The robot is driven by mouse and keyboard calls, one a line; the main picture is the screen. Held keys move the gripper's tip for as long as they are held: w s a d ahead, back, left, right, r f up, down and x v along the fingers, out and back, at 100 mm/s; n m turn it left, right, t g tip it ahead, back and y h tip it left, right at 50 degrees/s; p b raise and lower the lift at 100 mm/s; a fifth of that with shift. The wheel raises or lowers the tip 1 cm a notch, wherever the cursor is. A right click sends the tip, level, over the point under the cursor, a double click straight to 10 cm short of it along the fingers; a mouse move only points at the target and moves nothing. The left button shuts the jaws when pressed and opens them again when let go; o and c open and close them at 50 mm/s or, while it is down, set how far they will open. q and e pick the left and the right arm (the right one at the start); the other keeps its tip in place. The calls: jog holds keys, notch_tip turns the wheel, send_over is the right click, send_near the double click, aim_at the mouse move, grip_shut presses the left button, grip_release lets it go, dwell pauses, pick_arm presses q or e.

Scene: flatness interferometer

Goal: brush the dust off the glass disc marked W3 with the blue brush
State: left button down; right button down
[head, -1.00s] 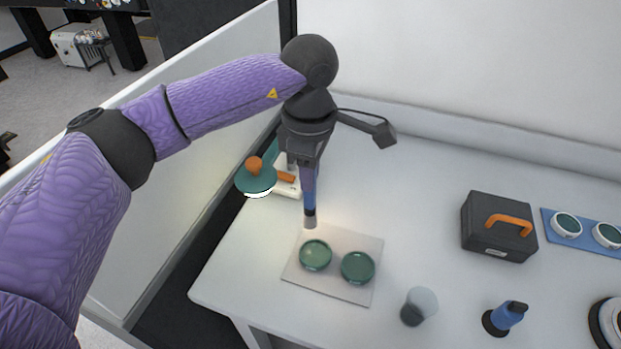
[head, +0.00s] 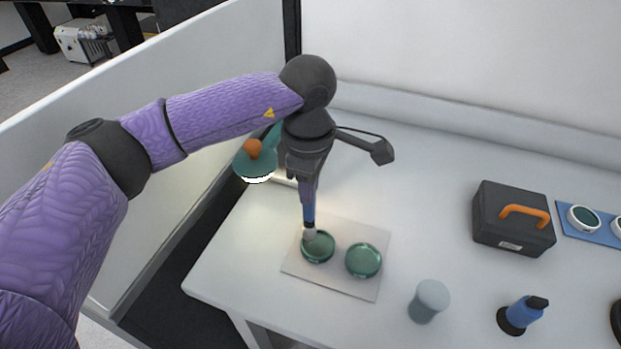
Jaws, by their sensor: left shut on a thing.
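My left gripper (head: 309,188) points down and is shut on the blue brush (head: 309,212). A second green glass disc (head: 363,261) lies just to the right. Both discs lie on a light square mat (head: 337,284). No W3 marking can be read on either disc. My right gripper is not in view.
A teal lamp (head: 255,165) with an orange knob stands behind the mat, at the table's left edge. A grey cup (head: 428,301), a blue bottle (head: 524,313) and a black case (head: 513,218) with an orange handle stand to the right. A blue tray (head: 598,234) holds white-rimmed discs.

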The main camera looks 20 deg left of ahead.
pick_arm(q)
jog(key=shift+f+b, duration=0.35)
jog(key=shift+f, duration=0.1)
dwell(1.0)
jog(key=shift+s+d+r, duration=0.1)
jog(key=shift+s+d, duration=0.1)
jog(key=shift+d, duration=0.05)
jog(key=shift+s+d, duration=0.9)
jog(key=shift+d, duration=0.2)
jog(key=shift+p, duration=0.3)
jog(key=shift+r, duration=0.45)
jog(key=shift+r+p, duration=0.1)
jog(key=shift+p, duration=0.2)
